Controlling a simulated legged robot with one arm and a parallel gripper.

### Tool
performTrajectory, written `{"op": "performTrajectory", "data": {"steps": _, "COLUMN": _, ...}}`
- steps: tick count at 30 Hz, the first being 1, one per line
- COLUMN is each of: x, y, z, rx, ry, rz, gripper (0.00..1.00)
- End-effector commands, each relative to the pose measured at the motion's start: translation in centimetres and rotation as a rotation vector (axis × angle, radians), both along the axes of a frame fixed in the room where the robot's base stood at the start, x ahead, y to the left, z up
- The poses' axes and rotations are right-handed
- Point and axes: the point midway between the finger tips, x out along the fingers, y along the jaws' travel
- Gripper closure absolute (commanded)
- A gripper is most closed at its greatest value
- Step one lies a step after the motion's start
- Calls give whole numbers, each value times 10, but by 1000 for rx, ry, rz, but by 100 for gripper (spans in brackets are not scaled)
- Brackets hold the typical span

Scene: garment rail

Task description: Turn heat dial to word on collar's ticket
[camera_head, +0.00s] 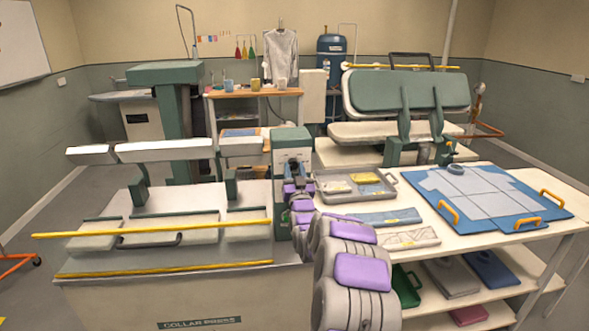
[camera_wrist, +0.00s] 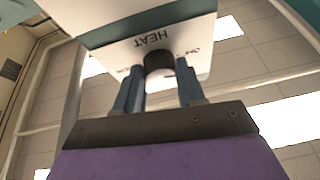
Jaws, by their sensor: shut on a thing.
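The heat dial (camera_wrist: 159,64) is a dark round knob on a white panel under the word HEAT, which shows upside down in the wrist view. My gripper (camera_wrist: 159,78) is shut on the dial, one blue-grey finger on each side. In the head view my gripper (camera_head: 294,172) reaches the front of the green and white control box (camera_head: 291,142), and my arm hides the dial. The collar press (camera_head: 170,230) stands left of it. I cannot make out a collar ticket or its word.
A grey tray (camera_head: 328,194) with yellow and grey pieces lies right of my arm on the white table (camera_head: 460,240). A blue board (camera_head: 545,205) with orange handles is farther right. Yellow bars (camera_head: 150,229) run along the press front. A green-padded press (camera_head: 410,92) stands behind.

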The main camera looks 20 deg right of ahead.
Motion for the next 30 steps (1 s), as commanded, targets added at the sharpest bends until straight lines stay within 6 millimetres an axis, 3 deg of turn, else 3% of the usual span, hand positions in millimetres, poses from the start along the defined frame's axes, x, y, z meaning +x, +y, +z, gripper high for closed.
{"op": "performTrajectory", "data": {"steps": 18, "x": 1, "y": 5, "z": 0, "rx": 532, "ry": -154, "rz": -1, "gripper": 92}}
{"op": "performTrajectory", "data": {"steps": 30, "x": 2, "y": 6, "z": -1, "rx": 713, "ry": -202, "rz": -2, "gripper": 92}}
